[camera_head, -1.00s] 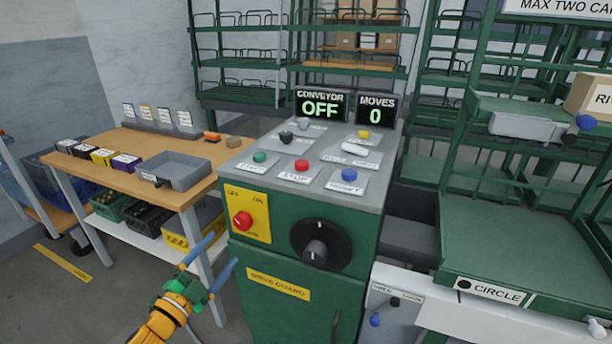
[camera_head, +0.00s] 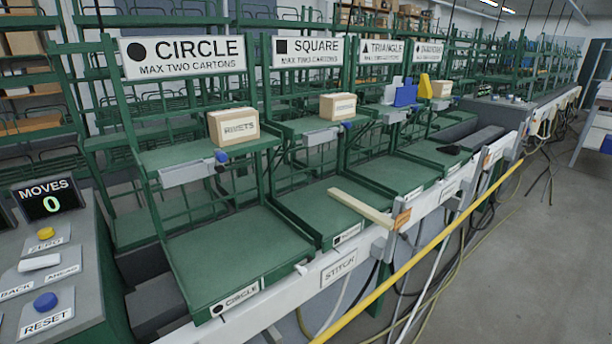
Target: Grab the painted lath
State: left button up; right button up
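A pale wooden lath (camera_head: 358,206) with an orange end lies across the front edge of the green shelf bay (camera_head: 330,190) under the square sign. Its orange end (camera_head: 402,218) sticks out over the white front rail, toward the aisle. Neither of my grippers shows in the head view now.
Green bays run to the right, with cartons such as one marked RIVETS (camera_head: 233,126) on their upper shelves. A long yellow bar (camera_head: 430,240) slants along the front of the line, with cables hanging below. The control console (camera_head: 45,260) is at the left. The grey floor at the right is mostly clear.

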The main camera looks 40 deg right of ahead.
aim_at(385, 223)
jog(key=z, duration=1.55)
jog(key=i+l+u, duration=0.3)
jog(key=i+l, duration=0.15)
jog(key=l, duration=0.3)
jog(key=i+l+u, duration=0.15)
jog(key=l, duration=0.25)
jog(key=i+l+u, duration=0.1)
jog(key=l, duration=0.35)
jog(key=i+l+u, duration=0.15)
jog(key=i+l, duration=0.15)
jog(key=l, duration=0.15)
jog(key=i+l+u, duration=0.15)
jog(key=l, duration=0.35)
jog(key=i+l+u, duration=0.15)
jog(key=l, duration=0.3)
jog(key=l+u, duration=0.15)
jog(key=l, duration=0.35)
